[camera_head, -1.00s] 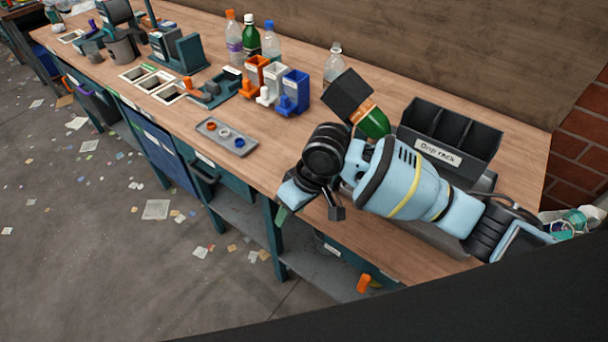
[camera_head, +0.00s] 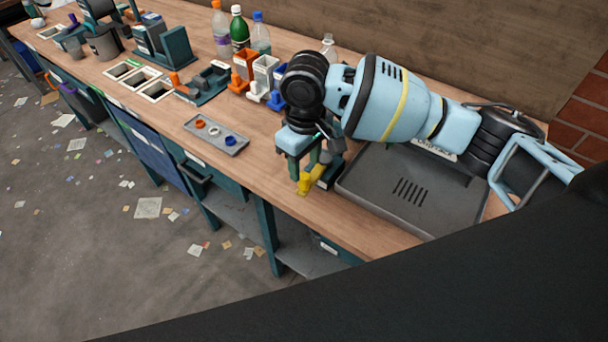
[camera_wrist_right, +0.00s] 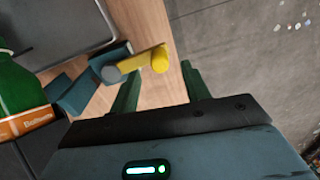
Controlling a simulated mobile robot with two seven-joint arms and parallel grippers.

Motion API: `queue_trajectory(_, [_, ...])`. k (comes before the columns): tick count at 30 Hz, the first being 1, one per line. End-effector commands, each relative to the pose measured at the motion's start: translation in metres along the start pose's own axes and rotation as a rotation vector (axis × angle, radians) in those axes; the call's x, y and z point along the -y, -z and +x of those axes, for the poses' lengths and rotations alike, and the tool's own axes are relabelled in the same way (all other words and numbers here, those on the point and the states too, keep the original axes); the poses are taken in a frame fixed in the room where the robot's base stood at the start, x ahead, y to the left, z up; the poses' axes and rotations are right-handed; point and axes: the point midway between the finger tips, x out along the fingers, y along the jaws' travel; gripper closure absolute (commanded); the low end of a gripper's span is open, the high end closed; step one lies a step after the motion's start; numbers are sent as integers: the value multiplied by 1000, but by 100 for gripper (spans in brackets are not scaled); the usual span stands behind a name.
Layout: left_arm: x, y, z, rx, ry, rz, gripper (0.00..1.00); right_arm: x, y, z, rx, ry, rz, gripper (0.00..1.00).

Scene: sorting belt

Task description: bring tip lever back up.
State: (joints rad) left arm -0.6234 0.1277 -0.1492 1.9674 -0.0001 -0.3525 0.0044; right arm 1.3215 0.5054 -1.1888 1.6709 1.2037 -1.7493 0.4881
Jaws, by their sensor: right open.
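The tip lever (camera_head: 312,181) is a yellow bar on a grey round pivot, on a small dark teal block beside the grey tray. It lies low and slanted toward the table's front edge; it also shows in the right wrist view (camera_wrist_right: 141,61). My right gripper (camera_head: 304,163) is open and empty, just above and beside the lever. In the right wrist view, its two green fingers (camera_wrist_right: 160,88) are apart, with the lever's yellow end beyond their tips. I cannot tell whether they touch it. My left gripper is not in view.
The grey slotted drip tray (camera_head: 375,205) lies right of the lever. A green bottle with an orange label (camera_wrist_right: 22,90) shows in the right wrist view. Orange, white and blue holders (camera_head: 265,75) stand behind. A small tray of rings (camera_head: 216,136) lies left, with bare tabletop between.

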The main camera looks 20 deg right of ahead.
Motion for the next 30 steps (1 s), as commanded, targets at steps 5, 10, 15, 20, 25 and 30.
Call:
queue_trajectory(5, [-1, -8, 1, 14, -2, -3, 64, 0, -1, 31, 5, 2, 0, 53])
queue_trajectory(10, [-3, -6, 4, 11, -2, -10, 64, 0, 0, 48, 2, 0, 1, 53])
queue_trajectory(15, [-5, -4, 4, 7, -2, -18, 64, 0, 0, 55, 0, 0, 1, 53])
queue_trajectory(20, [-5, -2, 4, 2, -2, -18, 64, 0, 0, 55, -1, -1, 0, 53])
queue_trajectory(25, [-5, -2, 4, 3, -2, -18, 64, 0, 0, 55, -1, -1, 0, 65])
queue_trajectory(30, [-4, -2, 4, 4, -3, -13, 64, 0, 0, 55, -1, -1, 0, 87])
